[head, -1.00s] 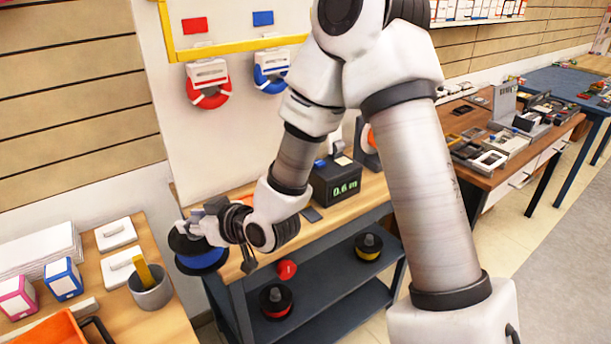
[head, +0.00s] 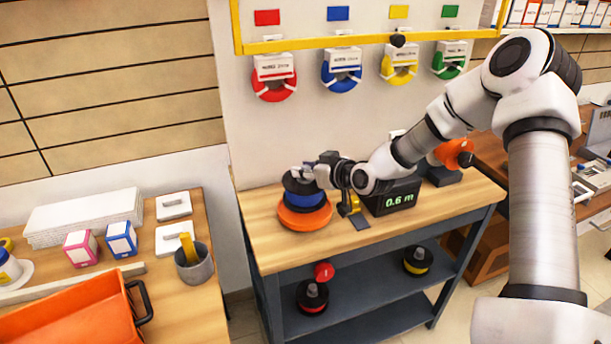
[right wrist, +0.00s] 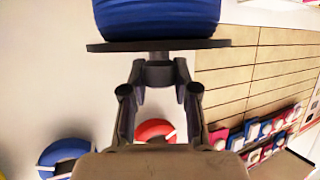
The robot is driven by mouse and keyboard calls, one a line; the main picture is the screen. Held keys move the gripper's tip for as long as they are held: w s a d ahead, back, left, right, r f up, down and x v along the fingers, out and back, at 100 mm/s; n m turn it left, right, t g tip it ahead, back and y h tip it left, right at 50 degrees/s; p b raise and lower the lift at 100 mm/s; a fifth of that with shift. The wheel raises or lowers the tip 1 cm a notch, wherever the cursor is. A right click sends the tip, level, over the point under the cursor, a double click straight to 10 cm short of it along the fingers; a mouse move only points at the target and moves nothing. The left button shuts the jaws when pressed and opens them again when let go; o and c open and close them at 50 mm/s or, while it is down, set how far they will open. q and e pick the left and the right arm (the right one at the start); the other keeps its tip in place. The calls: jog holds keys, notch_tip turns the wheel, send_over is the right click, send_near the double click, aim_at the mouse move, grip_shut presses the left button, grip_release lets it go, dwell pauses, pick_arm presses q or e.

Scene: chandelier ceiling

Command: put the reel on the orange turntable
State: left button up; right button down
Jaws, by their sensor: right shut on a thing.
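The reel (head: 304,195) has blue winding between black flanges. It is directly over the orange turntable (head: 306,219) at the left end of the wooden bench, and covers its middle. I cannot tell whether the reel touches the turntable. My right gripper (head: 309,174) comes in from the right and is shut on the reel at its hub. In the right wrist view the gripper's fingers (right wrist: 159,73) close on the hub beside the black flange, with the blue winding (right wrist: 158,15) beyond. My left gripper is not in view.
A black box reading "0.6 m" (head: 393,196) and a yellow-handled tool (head: 353,204) stand right of the turntable. Other reels (head: 312,296) lie on the lower shelf. Coloured coils (head: 342,75) hang on the wall. A grey cup (head: 194,262) and orange tray (head: 75,313) are on the left table.

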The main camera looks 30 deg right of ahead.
aim_at(307, 180)
notch_tip(307, 180, down, 3)
jog(key=shift+r, duration=0.1)
jog(key=shift+f, duration=0.25)
jog(key=c, duration=0.9)
grip_release()
jog(key=shift+f, duration=0.1)
